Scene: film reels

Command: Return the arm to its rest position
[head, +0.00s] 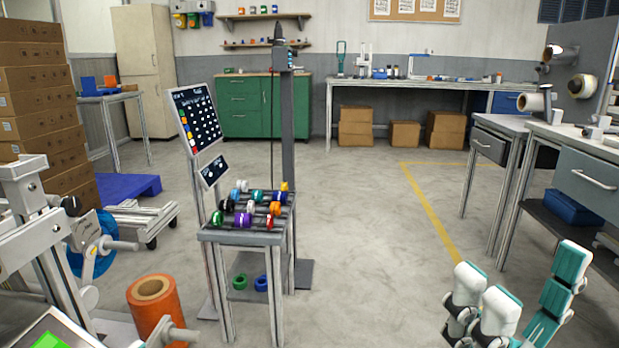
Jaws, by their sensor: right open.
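My right gripper (528,272) is at the bottom right of the head view. Its white and teal fingers point up and are spread apart, with bare floor showing between them. It is open and holds nothing. The rest of my right arm is cut off by the lower edge. My left arm and left gripper are not in view.
A small stand (220,235) carrying several coloured reels is left of centre. An orange roll (152,305) is at lower left. The middle floor is clear.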

